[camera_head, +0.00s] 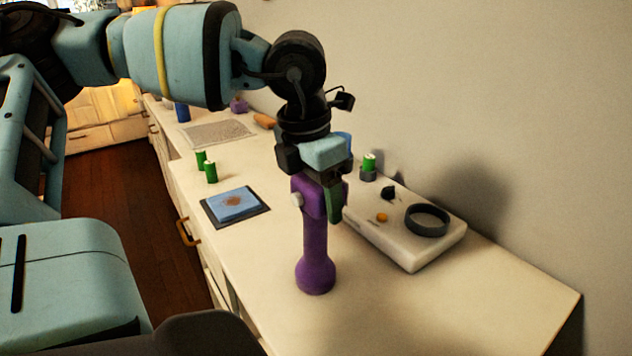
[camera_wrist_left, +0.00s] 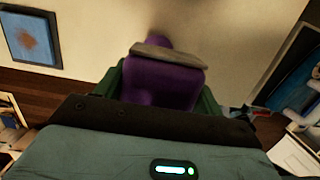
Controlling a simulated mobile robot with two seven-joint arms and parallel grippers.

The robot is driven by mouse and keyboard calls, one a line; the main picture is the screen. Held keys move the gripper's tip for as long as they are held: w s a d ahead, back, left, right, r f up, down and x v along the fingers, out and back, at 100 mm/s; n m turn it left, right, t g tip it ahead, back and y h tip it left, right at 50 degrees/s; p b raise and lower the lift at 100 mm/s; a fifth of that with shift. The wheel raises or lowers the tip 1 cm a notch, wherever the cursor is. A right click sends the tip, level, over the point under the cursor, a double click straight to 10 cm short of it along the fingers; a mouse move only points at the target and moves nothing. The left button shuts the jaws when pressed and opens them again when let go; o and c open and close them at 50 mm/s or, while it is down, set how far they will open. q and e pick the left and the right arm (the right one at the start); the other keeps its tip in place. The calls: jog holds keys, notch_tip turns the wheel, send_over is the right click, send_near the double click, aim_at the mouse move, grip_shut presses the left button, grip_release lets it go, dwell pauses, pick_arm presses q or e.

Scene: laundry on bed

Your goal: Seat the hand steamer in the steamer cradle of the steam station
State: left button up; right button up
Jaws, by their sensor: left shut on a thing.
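A purple hand steamer (camera_head: 315,240) hangs upright from my left gripper (camera_head: 329,190), which is shut on its upper part. In the head view I cannot tell if its round lower end touches the counter. The left wrist view shows the purple steamer (camera_wrist_left: 160,85) between the green fingers. The white steam station (camera_head: 415,247) lies just right of the steamer, with a dark ring-shaped cradle (camera_head: 427,220) on top. The ring looks empty. The steamer is beside the station, apart from the cradle. My right gripper does not show.
A blue cloth with a brown stain (camera_head: 236,203) lies on a dark mat to the left. Green cylinders (camera_head: 210,172) stand behind it, and another green one (camera_head: 369,162) stands behind the station. The counter (camera_head: 480,310) is clear in front; a wall borders the right.

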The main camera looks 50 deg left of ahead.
aim_at(307, 182)
pick_arm(q)
jog(key=shift+r, duration=0.2)
jog(key=shift+c, duration=0.2)
jog(key=shift+r, duration=1.75)
jog(key=shift+s, duration=0.95)
jog(key=s+r+b, duration=0.1)
jog(key=s, duration=1.3)
jog(key=shift+d, duration=0.4)
jog(key=shift+r, duration=0.2)
